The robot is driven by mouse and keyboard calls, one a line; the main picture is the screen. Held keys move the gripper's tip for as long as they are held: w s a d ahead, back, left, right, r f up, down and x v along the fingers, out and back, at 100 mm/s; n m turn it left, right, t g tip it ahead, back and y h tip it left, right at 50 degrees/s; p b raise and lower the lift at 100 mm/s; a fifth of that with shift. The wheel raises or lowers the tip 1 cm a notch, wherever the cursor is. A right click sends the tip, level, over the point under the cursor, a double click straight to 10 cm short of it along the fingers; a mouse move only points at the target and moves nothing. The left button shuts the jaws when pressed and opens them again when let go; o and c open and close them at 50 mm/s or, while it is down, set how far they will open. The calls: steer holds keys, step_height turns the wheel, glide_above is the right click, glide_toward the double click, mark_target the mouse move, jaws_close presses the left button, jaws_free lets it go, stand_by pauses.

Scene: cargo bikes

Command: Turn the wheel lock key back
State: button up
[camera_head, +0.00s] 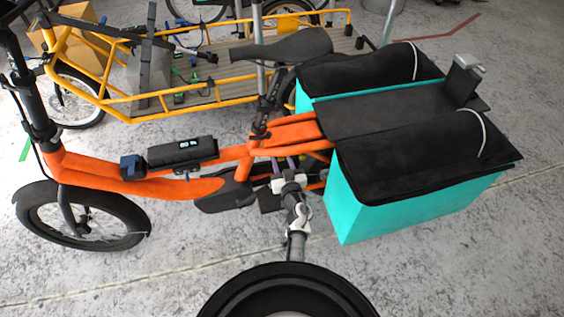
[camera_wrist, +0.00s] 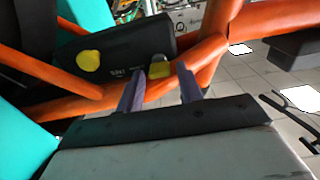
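The orange cargo bike (camera_head: 145,180) stands across the head view. In the wrist view a black lock housing (camera_wrist: 125,55) with small pale print sits against its orange frame tubes. A rounded yellow knob (camera_wrist: 88,61) is on the housing's left part. A smaller yellow piece (camera_wrist: 159,70), perhaps the key, is at its lower right edge. My gripper (camera_wrist: 160,80) is open, its two purple-grey fingers apart on either side of the smaller yellow piece. I cannot tell whether they touch it. In the head view my gripper (camera_head: 283,164) reaches under the seat area, and the lock is hidden.
Teal panniers (camera_head: 362,205) with black lids hang at the bike's rear, right of my arm. A black battery-like unit (camera_head: 183,152) sits on the frame. A yellow cargo bike (camera_head: 140,105) stands behind. The concrete floor in front is clear.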

steer(key=c, duration=0.7)
steer(key=shift+n, duration=0.3)
steer(key=n, duration=0.3)
steer(key=shift+p, duration=0.35)
steer(key=n+b, duration=0.1)
steer(key=n, duration=0.6)
steer(key=n+b, duration=0.1)
steer(key=n, duration=0.6)
steer(key=shift+a+f, duration=0.15)
steer(key=shift+a, duration=0.05)
steer(key=shift+n, duration=0.3)
